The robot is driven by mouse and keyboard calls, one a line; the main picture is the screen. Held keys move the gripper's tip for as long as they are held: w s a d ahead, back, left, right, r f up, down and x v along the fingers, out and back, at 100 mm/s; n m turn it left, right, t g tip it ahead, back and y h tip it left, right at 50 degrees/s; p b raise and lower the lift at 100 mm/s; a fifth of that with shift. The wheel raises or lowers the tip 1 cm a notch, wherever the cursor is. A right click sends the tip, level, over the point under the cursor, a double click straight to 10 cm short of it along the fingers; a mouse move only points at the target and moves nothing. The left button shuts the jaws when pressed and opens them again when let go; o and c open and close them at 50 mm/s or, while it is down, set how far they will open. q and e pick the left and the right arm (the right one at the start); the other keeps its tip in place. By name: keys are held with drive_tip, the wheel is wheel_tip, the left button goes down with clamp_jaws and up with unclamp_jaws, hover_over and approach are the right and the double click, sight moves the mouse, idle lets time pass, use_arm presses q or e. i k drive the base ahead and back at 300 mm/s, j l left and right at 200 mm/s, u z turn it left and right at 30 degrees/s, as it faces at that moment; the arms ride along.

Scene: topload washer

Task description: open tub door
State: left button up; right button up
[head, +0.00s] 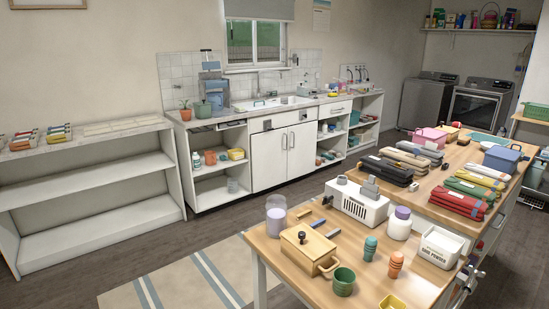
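Two dark grey laundry machines stand side by side in the far right corner in the head view. The left machine (427,101) has a plain front and a raised control panel at the back. The right machine (478,106) has a silver frame around a dark glassy panel and a control panel above it. They are small and far off, so I cannot tell which one holds the tub door or whether a door is open. Neither of my grippers shows in the view.
A wooden table (284,247) crowded with boxes, cups and folded cloths fills the lower right. A counter (255,107) with a sink and white shelves (95,185) line the wall. Dark floor, partly under a striped rug (175,285), is open left of the table.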

sight(269, 149)
drive_tip(key=i+j+u, duration=0.1)
drive_tip(key=j+u, duration=0.15)
drive_tip(key=j, duration=0.2)
drive_tip(key=i+j+u, duration=0.1)
drive_tip(key=j+u, duration=0.2)
drive_tip(key=j, duration=0.2)
drive_tip(key=i+j+u, duration=0.2)
drive_tip(key=i+j, duration=0.15)
drive_tip(key=i+j+u, duration=0.15)
drive_tip(key=i+j, duration=0.15)
drive_tip(key=i, duration=0.25)
drive_tip(key=i+j+u, duration=0.2)
drive_tip(key=i, duration=0.25)
drive_tip(key=i+j+u, duration=0.15)
drive_tip(key=i, duration=0.35)
drive_tip(key=i+z, duration=0.85)
drive_tip(key=i+j+z, duration=0.3)
drive_tip(key=i+z, duration=0.15)
drive_tip(key=i+l+z, duration=0.2)
drive_tip(key=i+z, duration=0.2)
drive_tip(key=i+l+z, duration=0.15)
drive_tip(key=z, duration=0.2)
drive_tip(key=i+z, duration=0.4)
drive_tip(key=i+j+z, duration=0.2)
drive_tip(key=i+z, duration=0.15)
drive_tip(key=i, duration=2.25)
drive_tip(key=l+z, duration=0.05)
drive_tip(key=l, duration=0.1)
